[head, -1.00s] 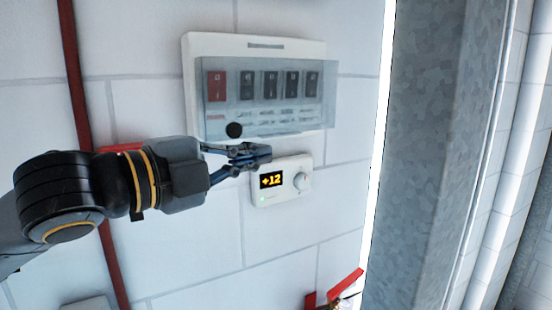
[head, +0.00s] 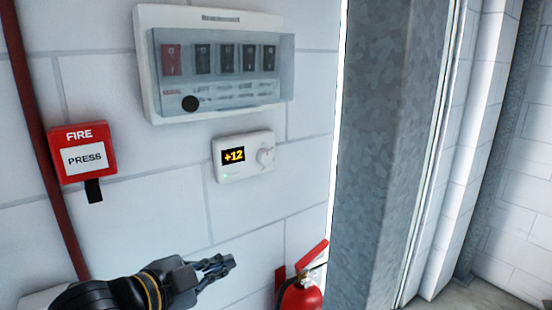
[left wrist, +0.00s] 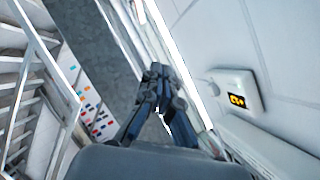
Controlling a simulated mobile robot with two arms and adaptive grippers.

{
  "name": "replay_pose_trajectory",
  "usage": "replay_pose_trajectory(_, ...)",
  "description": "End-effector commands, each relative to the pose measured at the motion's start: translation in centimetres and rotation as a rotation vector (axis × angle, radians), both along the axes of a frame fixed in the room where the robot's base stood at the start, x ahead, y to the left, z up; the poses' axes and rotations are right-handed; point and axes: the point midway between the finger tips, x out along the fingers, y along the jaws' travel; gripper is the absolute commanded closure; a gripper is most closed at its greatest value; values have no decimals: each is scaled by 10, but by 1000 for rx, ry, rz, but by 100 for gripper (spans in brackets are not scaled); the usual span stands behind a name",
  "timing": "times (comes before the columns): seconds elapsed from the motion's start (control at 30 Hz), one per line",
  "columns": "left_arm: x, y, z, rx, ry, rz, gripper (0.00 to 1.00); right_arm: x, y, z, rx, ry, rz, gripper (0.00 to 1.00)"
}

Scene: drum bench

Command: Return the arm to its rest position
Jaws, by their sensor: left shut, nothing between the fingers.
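My left gripper (head: 222,266) is low in the head view, in front of the white wall and below the thermostat. Its fingers are together with nothing between them, and it touches nothing that I can see. It also shows in the left wrist view (left wrist: 160,78), pointing away from the camera. The white thermostat (head: 243,170) reads +12 and has a round knob at its right. It also shows in the left wrist view (left wrist: 236,82), to the right of the fingers. My right gripper is in neither view.
A switch panel (head: 146,75) with a clear cover is above the thermostat. A red fire call box (head: 83,135) is at the left, by a red pipe (head: 28,90). A red fire extinguisher (head: 302,296) is low, right of my gripper. A grey metal column (head: 385,150) stands at the right.

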Motion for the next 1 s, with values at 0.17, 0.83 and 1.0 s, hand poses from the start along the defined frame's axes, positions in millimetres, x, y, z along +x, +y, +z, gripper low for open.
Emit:
replay_pose_trajectory(0.17,-20,13,-90,-111,247,165,100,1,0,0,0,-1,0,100)
replay_pose_trajectory(0.83,-211,98,-316,-221,973,908,100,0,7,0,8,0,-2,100)
replay_pose_trajectory(1.0,-236,108,-348,-201,1046,1001,100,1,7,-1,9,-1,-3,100)
